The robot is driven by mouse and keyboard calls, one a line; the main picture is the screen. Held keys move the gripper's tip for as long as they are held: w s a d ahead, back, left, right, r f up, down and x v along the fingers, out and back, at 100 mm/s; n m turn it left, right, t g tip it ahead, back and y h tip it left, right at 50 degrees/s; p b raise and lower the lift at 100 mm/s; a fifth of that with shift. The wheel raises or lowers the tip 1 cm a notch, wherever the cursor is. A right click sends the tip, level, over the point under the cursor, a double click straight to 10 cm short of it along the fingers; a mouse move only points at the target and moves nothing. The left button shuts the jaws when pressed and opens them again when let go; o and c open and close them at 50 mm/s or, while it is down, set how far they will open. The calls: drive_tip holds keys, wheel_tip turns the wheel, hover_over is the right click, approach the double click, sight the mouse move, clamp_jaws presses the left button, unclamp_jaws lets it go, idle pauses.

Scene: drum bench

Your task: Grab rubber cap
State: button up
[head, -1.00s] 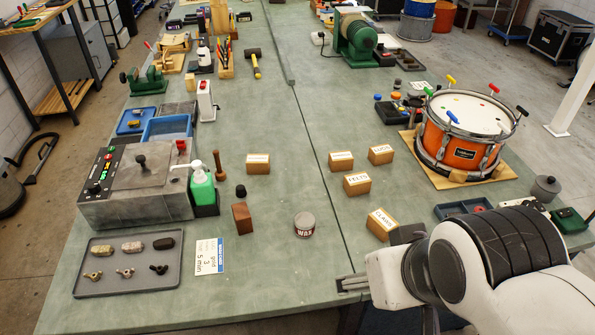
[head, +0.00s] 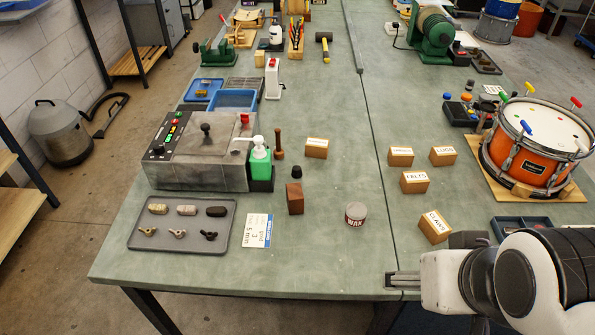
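A small black cap-like piece (head: 297,172), which looks like the rubber cap, sits on the green bench top just behind a dark brown wooden block (head: 295,198). It stands free, right of the green bottle. My gripper (head: 396,281) is at the lower right by the bench's front edge, pointing left. It is well to the right of the cap and nearer the front, apart from it. Its fingers show small and edge-on, so their opening is unclear. I see nothing held in it.
A green pump bottle (head: 259,163) and a wooden pestle-like tool (head: 279,145) stand left of the cap. A wax tin (head: 355,214) and labelled wooden blocks (head: 414,182) lie between cap and arm. A grey tray (head: 182,246) is front left. The bench middle is fairly clear.

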drive_tip(key=shift+c, duration=0.5)
drive_tip(key=c, duration=1.1)
drive_tip(key=shift+o, duration=0.2)
